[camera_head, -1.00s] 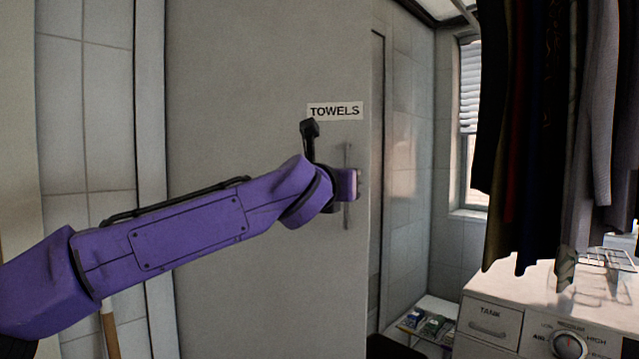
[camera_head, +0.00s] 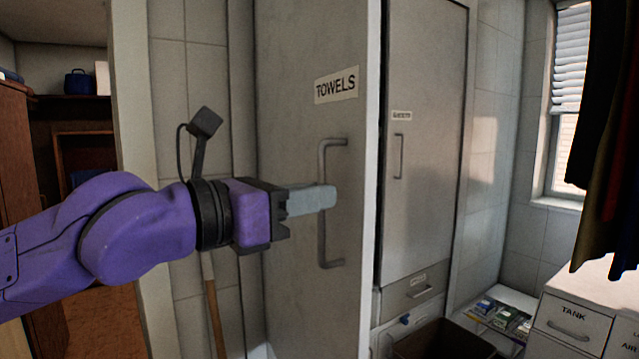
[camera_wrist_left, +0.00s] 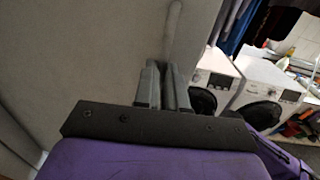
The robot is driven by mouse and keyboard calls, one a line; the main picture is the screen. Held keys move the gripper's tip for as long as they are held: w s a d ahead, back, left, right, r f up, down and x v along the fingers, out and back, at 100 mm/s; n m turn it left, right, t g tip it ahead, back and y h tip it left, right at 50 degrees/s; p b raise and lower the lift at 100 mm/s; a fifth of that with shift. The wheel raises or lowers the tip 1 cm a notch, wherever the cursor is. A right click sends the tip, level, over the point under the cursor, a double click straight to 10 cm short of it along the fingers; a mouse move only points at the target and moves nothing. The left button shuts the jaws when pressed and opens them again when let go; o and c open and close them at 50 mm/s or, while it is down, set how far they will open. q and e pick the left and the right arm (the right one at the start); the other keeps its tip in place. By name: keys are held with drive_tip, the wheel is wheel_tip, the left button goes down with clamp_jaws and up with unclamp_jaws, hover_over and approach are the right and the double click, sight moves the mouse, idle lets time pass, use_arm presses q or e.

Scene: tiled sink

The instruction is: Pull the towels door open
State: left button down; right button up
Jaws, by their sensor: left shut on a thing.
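The grey towels door (camera_head: 290,130), with its "TOWELS" label (camera_head: 337,84), stands in the middle of the head view. Its right edge shows, with a dark gap beside it, so it looks ajar. Its vertical bar handle (camera_head: 322,248) is near that edge. My left gripper (camera_head: 327,197) comes from the left and is shut on the handle around mid-height. In the left wrist view, the gripper's fingers (camera_wrist_left: 165,72) are close together at the handle (camera_wrist_left: 173,30); the exact contact is partly hidden. My right gripper is not in view.
A second tall cabinet door (camera_head: 425,180) with its own handle is just right of the towels door. A white drawer unit (camera_head: 570,330) and hanging clothes (camera_head: 610,140) are at the right. A wooden stick (camera_head: 213,310) stands at the wall below my left arm.

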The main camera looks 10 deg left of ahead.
use_arm(q)
drive_tip(key=shift+a+r, duration=0.2)
drive_tip(key=shift+a, duration=0.3)
drive_tip(key=c, duration=1.3)
unclamp_jaws()
drive_tip(key=shift+o, duration=0.5)
drive_tip(key=shift+w+a+f, duration=0.15)
drive_tip(key=shift+w+f, duration=0.1)
drive_tip(key=shift+w, duration=0.1)
drive_tip(key=b+v, duration=0.1)
drive_tip(key=v, duration=0.9)
drive_tip(key=shift+s+b, duration=0.3)
drive_tip(key=shift+b, duration=0.1)
drive_tip(key=shift+a, duration=0.1)
